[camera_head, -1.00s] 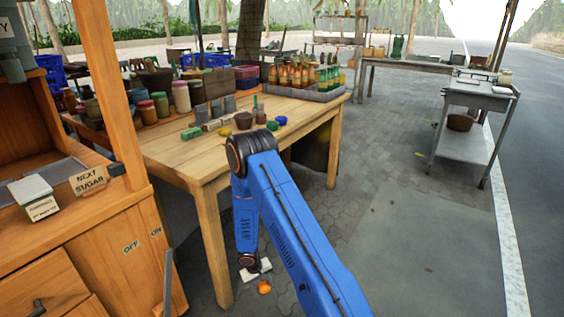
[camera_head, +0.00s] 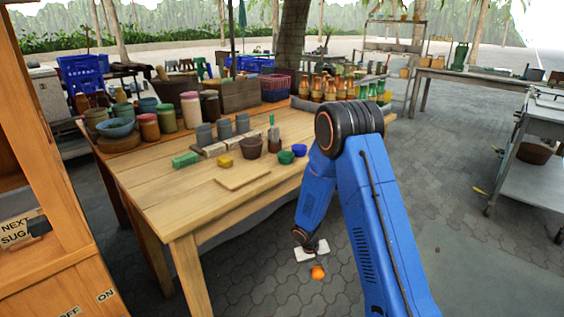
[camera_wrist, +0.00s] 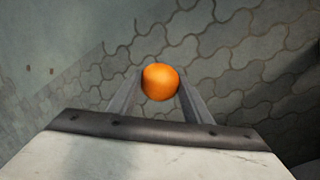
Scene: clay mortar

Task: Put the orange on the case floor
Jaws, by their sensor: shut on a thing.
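The orange (camera_head: 318,272) is round and bright. It is between the fingertips of my gripper (camera_head: 316,262), held above the paving beside the wooden table. In the wrist view the orange (camera_wrist: 160,82) sits between the two grey fingers, which touch it on both sides, and my gripper (camera_wrist: 160,90) is shut on it. I cannot make out a case floor in either view.
The wooden table (camera_head: 150,200) stands to the left of my gripper, with jars, bowls, blocks and a flat board (camera_head: 243,178). A bottle tray (camera_head: 310,105) is at its back right. A wooden stall (camera_head: 40,270) is at the left. A metal cart (camera_head: 535,165) stands at the right. Open paving (camera_head: 460,230) lies between.

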